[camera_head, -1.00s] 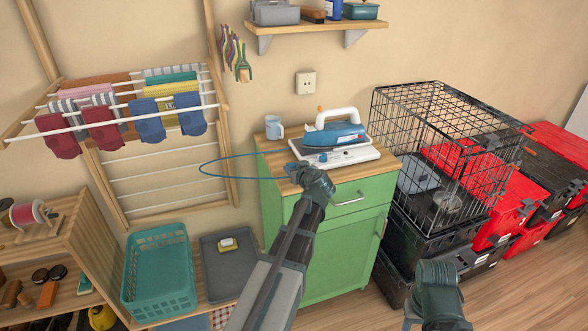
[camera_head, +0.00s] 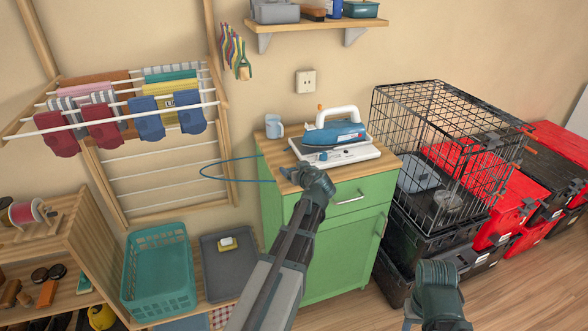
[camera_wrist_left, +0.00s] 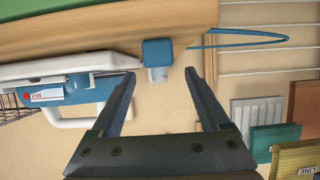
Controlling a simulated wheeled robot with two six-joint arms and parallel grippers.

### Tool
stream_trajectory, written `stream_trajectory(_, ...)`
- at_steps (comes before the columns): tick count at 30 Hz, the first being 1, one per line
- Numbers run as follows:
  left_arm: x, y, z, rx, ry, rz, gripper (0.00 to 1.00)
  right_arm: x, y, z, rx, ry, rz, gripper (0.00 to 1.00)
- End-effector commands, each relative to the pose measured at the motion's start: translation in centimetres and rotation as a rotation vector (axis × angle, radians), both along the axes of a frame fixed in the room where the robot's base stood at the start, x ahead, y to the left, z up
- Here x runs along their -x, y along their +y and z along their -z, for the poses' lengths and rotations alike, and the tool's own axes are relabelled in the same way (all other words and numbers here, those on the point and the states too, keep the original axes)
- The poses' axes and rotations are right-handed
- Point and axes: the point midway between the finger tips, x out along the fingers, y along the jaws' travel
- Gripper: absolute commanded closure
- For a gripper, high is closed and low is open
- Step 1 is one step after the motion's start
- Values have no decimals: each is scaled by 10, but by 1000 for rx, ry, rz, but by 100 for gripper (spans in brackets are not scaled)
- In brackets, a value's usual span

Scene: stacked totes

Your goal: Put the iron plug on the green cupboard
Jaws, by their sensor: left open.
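The iron plug (camera_wrist_left: 157,52), a small blue block with a pale end, shows in the left wrist view at the cupboard's wooden edge. A blue cable (camera_wrist_left: 240,36) runs from it, and this cable loops out left of the cupboard in the head view (camera_head: 203,167). My left gripper (camera_wrist_left: 161,73) is open, its fingertips either side of the plug's pale end, without visible grip. In the head view my left gripper (camera_head: 286,174) is at the front left of the green cupboard (camera_head: 345,240). I cannot tell whether the plug rests on the top. My right gripper (camera_head: 437,285) is low at right, its jaws unclear.
A blue and white iron (camera_head: 338,133) on its white base (camera_head: 350,155) fills the cupboard top's back right. A mug (camera_head: 274,127) stands at back left. A wire crate (camera_head: 445,150) stands close right, a drying rack (camera_head: 150,195) left. Some bare wood shows at front left.

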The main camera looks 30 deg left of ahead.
Motion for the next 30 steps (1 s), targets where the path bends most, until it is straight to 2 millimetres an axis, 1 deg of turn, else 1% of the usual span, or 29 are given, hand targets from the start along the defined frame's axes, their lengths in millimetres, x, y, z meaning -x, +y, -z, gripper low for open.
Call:
stream_trajectory(5,17,-18,-13,0,0,3,21,0,0,-13,0,0,0,50)
stream_trajectory(12,49,-56,-34,0,0,4,21,0,0,-34,0,0,0,50)
stream_trajectory(18,70,-80,-46,0,0,3,21,0,0,-46,0,0,0,50)
stream_trajectory(24,80,-93,-52,-1,0,1,21,0,0,-52,0,0,0,50)
stream_trajectory(30,82,-96,-52,0,0,0,21,0,0,-52,0,0,0,50)
